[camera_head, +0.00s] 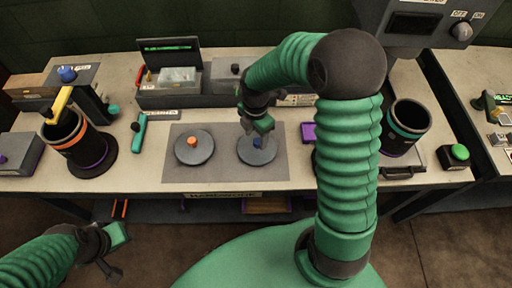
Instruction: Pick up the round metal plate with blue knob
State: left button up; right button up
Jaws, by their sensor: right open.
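The round metal plate with the blue knob (257,151) lies flat on the right half of a grey mat (224,170). Its small blue knob sits at its centre, partly hidden by my gripper. My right gripper (256,135) is open, pointing down right above this plate, with its fingers close to the knob. I cannot tell whether they touch it. A second round plate with an orange knob (194,148) lies to the left on the same mat. My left gripper (118,265) hangs low at the left, in front of the table, away from the plates; its jaws show poorly.
A dark cylinder with an orange band (68,138) stands at the left, and one with a teal band (407,128) at the right. A teal-handled tool (139,132) lies left of the mat. A purple box (308,132) is close to my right arm. A green button (459,153) is far right.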

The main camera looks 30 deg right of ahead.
aim_at(257, 141)
notch_tip(257, 141, down, 3)
jog(key=shift+s+d+f, duration=0.1)
jog(key=shift+d, duration=0.05)
jog(key=shift+d+f, duration=0.25)
jog(key=shift+d, duration=0.05)
jog(key=shift+a+r, duration=0.1)
jog(key=shift+a, duration=0.05)
jog(key=c, duration=0.7)
grip_shut()
